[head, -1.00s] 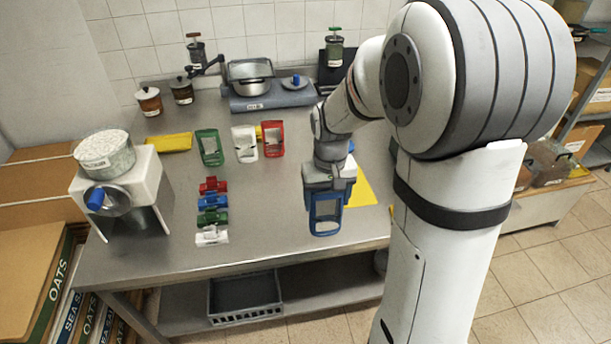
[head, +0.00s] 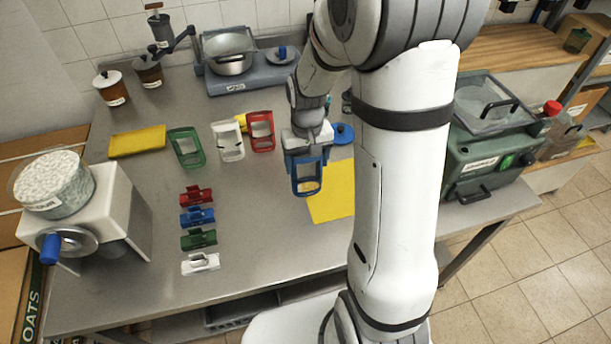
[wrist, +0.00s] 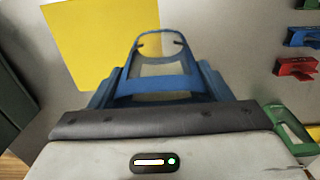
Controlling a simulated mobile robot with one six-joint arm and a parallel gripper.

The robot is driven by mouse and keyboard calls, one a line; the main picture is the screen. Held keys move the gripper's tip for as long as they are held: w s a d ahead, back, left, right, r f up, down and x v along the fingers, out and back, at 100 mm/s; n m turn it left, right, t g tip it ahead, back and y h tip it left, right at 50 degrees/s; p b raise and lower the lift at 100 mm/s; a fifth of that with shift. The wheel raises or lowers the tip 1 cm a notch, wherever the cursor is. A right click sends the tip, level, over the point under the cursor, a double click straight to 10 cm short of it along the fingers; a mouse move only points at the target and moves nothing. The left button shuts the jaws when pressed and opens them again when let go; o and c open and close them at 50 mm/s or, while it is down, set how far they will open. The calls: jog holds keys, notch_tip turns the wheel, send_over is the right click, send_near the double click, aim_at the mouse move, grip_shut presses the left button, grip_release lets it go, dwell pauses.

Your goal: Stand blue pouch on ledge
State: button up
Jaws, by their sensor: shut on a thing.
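The blue pouch (head: 308,186), a blue frame-like piece with an open or clear window, hangs from my gripper (head: 307,152). My gripper is shut on its upper end and holds it over the steel table beside the yellow sheet (head: 333,200). In the wrist view the blue pouch (wrist: 150,86) sticks out beyond the dark gripper edge, overlapping the yellow sheet (wrist: 90,45). Similar green (head: 187,147), white (head: 227,141) and red (head: 261,131) pieces stand in a row to the left. I cannot make out which surface is the ledge.
Red, blue, green and white clips (head: 199,264) lie in a column at front left. A white dispenser (head: 100,212) stands at the left edge, a green machine (head: 490,140) at right beyond my arm. A scale with a pot (head: 228,65) is behind. The table's front middle is clear.

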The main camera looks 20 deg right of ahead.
aim_at(307, 175)
jog(key=shift+s+f, duration=0.1)
jog(key=shift+f, duration=2.5)
jog(key=shift+f, duration=0.1)
jog(key=shift+f, duration=0.15)
jog(key=o, duration=1.2)
